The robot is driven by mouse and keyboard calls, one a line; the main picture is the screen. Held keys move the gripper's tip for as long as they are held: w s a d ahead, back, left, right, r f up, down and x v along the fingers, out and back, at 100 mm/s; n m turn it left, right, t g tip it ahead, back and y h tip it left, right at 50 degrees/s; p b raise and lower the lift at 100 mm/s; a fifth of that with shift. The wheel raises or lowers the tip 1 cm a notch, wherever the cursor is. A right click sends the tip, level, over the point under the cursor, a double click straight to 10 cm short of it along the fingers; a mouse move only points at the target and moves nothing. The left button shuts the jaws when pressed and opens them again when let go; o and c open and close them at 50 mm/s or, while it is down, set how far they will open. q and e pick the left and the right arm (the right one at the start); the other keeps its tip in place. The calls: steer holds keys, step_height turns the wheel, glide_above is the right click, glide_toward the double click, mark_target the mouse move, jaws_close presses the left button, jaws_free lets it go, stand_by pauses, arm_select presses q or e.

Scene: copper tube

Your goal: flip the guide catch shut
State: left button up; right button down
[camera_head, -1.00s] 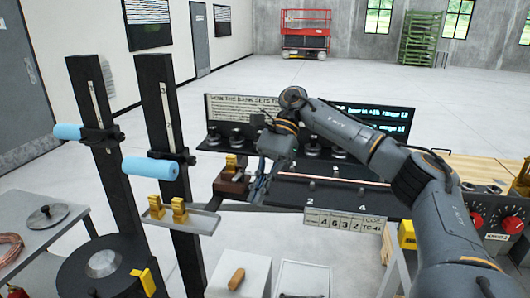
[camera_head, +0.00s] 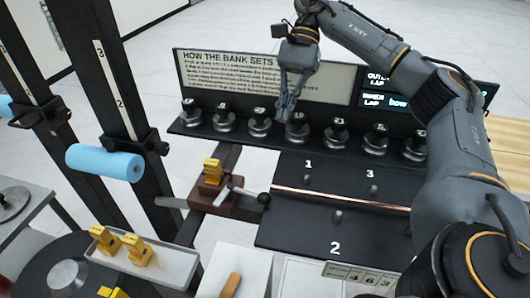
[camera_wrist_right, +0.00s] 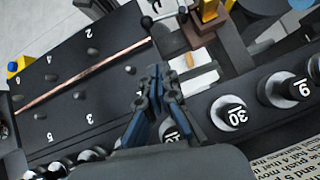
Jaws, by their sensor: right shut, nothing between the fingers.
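The guide block (camera_head: 226,203) is a brown block with a yellow upright piece (camera_head: 212,171) at the left end of the black board. A pale lever with a black ball end (camera_head: 264,199) lies across it, pointing right; I take this as the catch. In the right wrist view the ball (camera_wrist_right: 147,22) shows at the top, beyond the fingers. A copper tube (camera_head: 340,199) runs straight along the board from beside the ball. My right gripper (camera_head: 288,115) is shut and empty above the row of knobs, apart from the catch; its fingers (camera_wrist_right: 155,76) also show in the wrist view.
A row of numbered dark knobs (camera_head: 259,123) stands along the board's back, before a text panel (camera_head: 265,78). Pegs (camera_head: 338,216) stand on the board. A blue roller (camera_head: 104,161) on a black post and a tray (camera_head: 146,262) with yellow pieces are at left.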

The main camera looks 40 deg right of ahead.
steer(key=b, duration=0.5)
glide_toward(259, 195)
steer(key=f, duration=0.1)
steer(key=w+d+f, duration=0.1)
steer(key=d+f, duration=0.1)
steer(key=shift+w+f, duration=0.2)
steer(key=shift+w, duration=0.05)
steer(key=a, duration=0.1)
steer(key=s+a+f+p, duration=0.1)
steer(key=s+a+p, duration=0.1)
steer(key=shift+s+a+f, duration=0.2)
steer(key=shift+a+f, duration=0.1)
steer(key=shift+a, duration=0.1)
steer(key=shift+s+a+f+p, duration=0.25)
steer(key=shift+a+p, duration=0.2)
steer(key=shift+a, duration=0.1)
arm_select(q)
steer(key=shift+s+a+f, duration=0.15)
steer(key=shift+s+f, duration=0.2)
steer(key=shift+f, duration=0.25)
steer(key=shift+s+a+f, duration=0.15)
steer(key=shift+s+f, duration=0.15)
steer(key=shift+f, duration=0.3)
